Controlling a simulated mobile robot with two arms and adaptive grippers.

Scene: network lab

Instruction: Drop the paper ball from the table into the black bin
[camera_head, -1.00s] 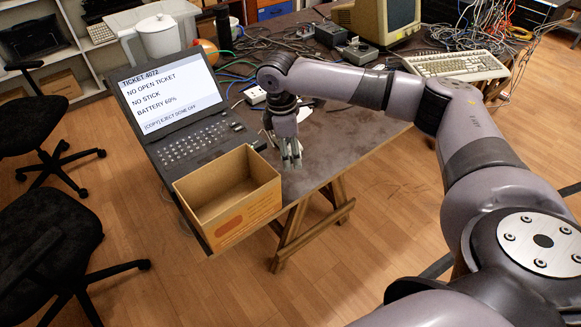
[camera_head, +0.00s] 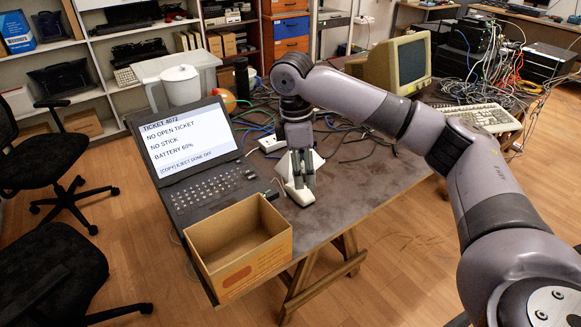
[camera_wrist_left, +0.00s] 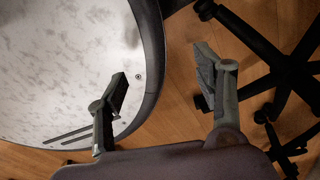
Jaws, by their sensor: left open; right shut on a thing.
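My right gripper (camera_head: 302,180) points down over the far table (camera_head: 355,188), behind the cardboard box. It is shut on a white object (camera_head: 299,198), which shows on both sides of and below the fingers. Its shape is partly hidden, and I cannot tell whether it is the paper ball or whether it touches the table. No other paper ball can be made out. I see no black bin. My left gripper (camera_wrist_left: 162,68) is open and empty in the left wrist view, and is outside the head view.
The open cardboard box (camera_head: 250,273) stands at the table's front corner. A laptop (camera_head: 196,150) is left of my right gripper. Cables, a monitor (camera_head: 398,62) and a keyboard (camera_head: 482,118) crowd the back. A pale round surface (camera_wrist_left: 70,70) and chair legs (camera_wrist_left: 255,45) are near my left gripper.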

